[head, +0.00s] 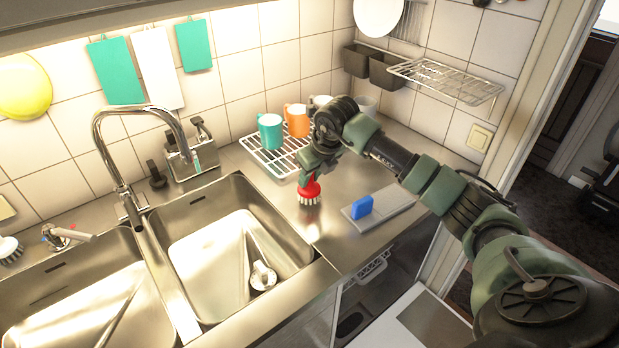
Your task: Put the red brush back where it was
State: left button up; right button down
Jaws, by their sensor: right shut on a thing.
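The red brush (309,193) has a red head with pale bristles pointing down. It is at the right edge of the right sink basin, over the steel counter; I cannot tell whether its bristles touch the surface. My right gripper (313,173) is shut on the brush from above, and the gripper hides the brush's upper part. My left gripper is not in view.
A wire rack (262,158) with a teal mug (270,132) and an orange mug (297,120) stands behind the gripper. A blue sponge (362,207) is on a grey tray (395,207) to the right. A tall faucet (128,190) rises between two sink basins.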

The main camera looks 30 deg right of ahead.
jog(key=shift+f, duration=0.5)
jog(key=shift+f, duration=0.1)
jog(key=shift+f, duration=0.15)
jog(key=c, duration=1.2)
grip_release()
jog(key=shift+c, duration=0.2)
